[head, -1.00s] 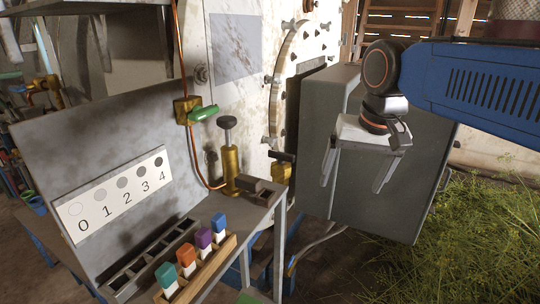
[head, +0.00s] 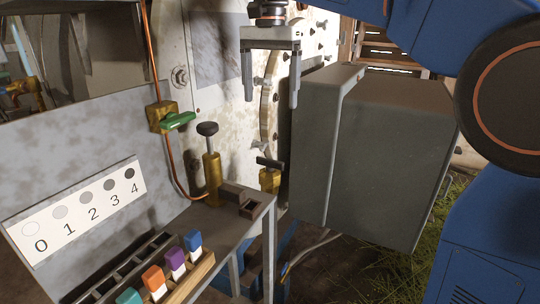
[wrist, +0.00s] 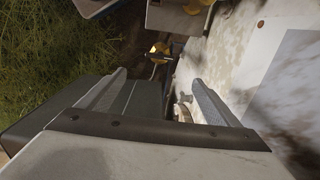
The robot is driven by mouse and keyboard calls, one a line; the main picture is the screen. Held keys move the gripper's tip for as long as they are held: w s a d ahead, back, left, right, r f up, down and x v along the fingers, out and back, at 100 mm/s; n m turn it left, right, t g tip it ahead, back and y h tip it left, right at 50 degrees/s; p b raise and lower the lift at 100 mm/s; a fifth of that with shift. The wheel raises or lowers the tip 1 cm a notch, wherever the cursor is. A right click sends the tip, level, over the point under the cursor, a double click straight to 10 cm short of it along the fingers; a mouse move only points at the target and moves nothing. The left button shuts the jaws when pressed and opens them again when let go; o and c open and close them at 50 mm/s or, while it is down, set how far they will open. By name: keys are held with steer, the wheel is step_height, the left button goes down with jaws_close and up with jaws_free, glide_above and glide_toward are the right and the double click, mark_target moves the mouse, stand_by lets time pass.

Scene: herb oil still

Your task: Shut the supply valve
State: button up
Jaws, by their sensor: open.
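A brass valve (head: 161,113) with a green lever (head: 179,121) sits on a copper pipe on the wall plate. The lever lies nearly level, across the upright pipe. A second brass valve (head: 269,180) with a black bar handle (head: 270,163) stands low beside the grey box; this brass valve also shows in the wrist view (wrist: 158,57), beyond the fingertips. I cannot tell which one is the supply valve. My gripper (head: 271,103) is open and empty, fingers pointing down, above the black-handled valve and apart from it. In the wrist view my gripper (wrist: 158,77) shows both fingers spread.
The large grey box (head: 385,155) stands close to the right of the black-handled valve. A brass post with a black knob (head: 211,165) stands on the bench to its left. A wooden rack (head: 195,272) holds several coloured-top pieces near a numbered shade card (head: 77,213).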

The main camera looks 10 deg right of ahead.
mark_target(270, 159)
step_height(270, 159, down, 17)
steer(key=shift+f, duration=0.1)
stand_by(0.6)
steer(key=c, duration=1.1)
steer(key=shift+o, duration=0.2)
